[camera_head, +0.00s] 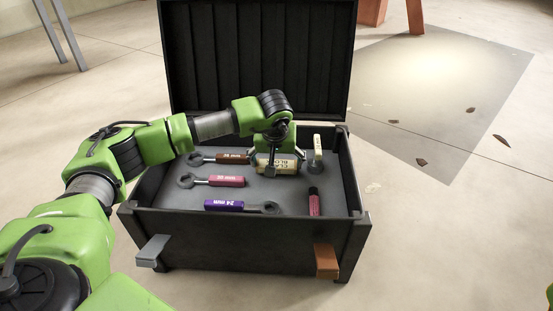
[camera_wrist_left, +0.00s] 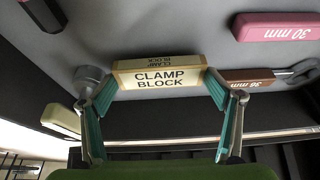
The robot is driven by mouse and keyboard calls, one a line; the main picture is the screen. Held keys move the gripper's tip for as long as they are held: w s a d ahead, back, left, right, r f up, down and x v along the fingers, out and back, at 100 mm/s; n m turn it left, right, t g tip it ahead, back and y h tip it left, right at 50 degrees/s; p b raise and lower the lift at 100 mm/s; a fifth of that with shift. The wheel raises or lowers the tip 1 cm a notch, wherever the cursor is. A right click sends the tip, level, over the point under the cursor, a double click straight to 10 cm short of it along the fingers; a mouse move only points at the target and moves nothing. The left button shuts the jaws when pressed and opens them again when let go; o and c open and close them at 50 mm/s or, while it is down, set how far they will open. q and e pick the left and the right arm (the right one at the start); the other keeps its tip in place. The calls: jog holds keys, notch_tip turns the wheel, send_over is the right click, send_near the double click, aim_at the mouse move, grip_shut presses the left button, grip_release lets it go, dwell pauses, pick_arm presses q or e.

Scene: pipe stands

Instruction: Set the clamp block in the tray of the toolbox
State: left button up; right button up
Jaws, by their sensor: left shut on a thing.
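The clamp block (camera_head: 286,167) is a cream block with dark lettering, inside the open black toolbox (camera_head: 245,228) near the back of its grey tray (camera_head: 270,190). My left gripper (camera_head: 274,160) points down into the toolbox and is shut on the block. In the left wrist view, the left gripper (camera_wrist_left: 161,84) has its teal-padded fingers at the two ends of the clamp block (camera_wrist_left: 160,78). Whether the block touches the tray floor I cannot tell. My right gripper is not in view.
Wrenches with brown (camera_head: 232,158), pink (camera_head: 227,181) and purple (camera_head: 224,205) handles lie in the tray. A cream-handled tool (camera_head: 317,148) and a red-handled tool (camera_head: 314,204) are at its right. The raised lid (camera_head: 258,55) stands behind. Mid-tray floor is bare.

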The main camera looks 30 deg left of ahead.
pick_arm(q)
jog(key=shift+f+b, duration=0.3)
jog(key=shift+f, duration=0.45)
dwell(0.6)
jog(key=o, duration=0.7)
jog(key=o, duration=0.4)
jog(key=shift+r, duration=0.1)
jog(key=v, duration=0.7)
jog(key=shift+r, duration=0.2)
dwell(0.4)
dwell(0.5)
